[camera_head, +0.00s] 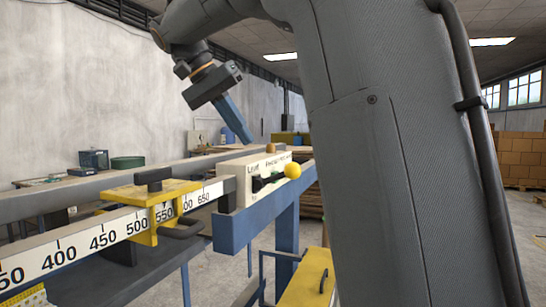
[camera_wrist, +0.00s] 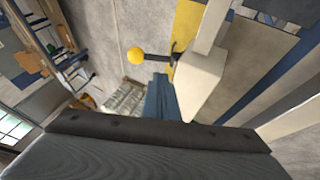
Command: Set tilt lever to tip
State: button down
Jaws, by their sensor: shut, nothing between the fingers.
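The tilt lever is a dark arm with a yellow ball knob (camera_head: 292,171), on a cream box (camera_head: 240,180) at the end of the ruler rail. In the head view the lever points right and slightly up from its pivot. The box's top edge carries small lettering; "Level" reads at the left, and the rest is too small to read surely. My gripper (camera_head: 246,138), with blue fingers, is shut and empty, above the box and apart from the lever. In the wrist view the fingers (camera_wrist: 159,78) show below the yellow knob (camera_wrist: 135,56), beside the cream box (camera_wrist: 203,80).
A white ruler rail (camera_head: 90,240) with a yellow sliding clamp (camera_head: 150,193) runs left from the box. A blue beam (camera_head: 258,222) lies under the box. A yellow panel (camera_head: 307,277) is below right. Brick-coloured stacks (camera_head: 520,158) stand far behind. Air around the knob looks clear.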

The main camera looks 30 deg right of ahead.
aim_at(279, 174)
jog(key=s+d+f+p, duration=0.2)
jog(key=s+d+f, duration=0.1)
jog(key=d+f, duration=0.3)
jog(key=shift+d, duration=0.25)
jog(key=shift+w+f, duration=0.1)
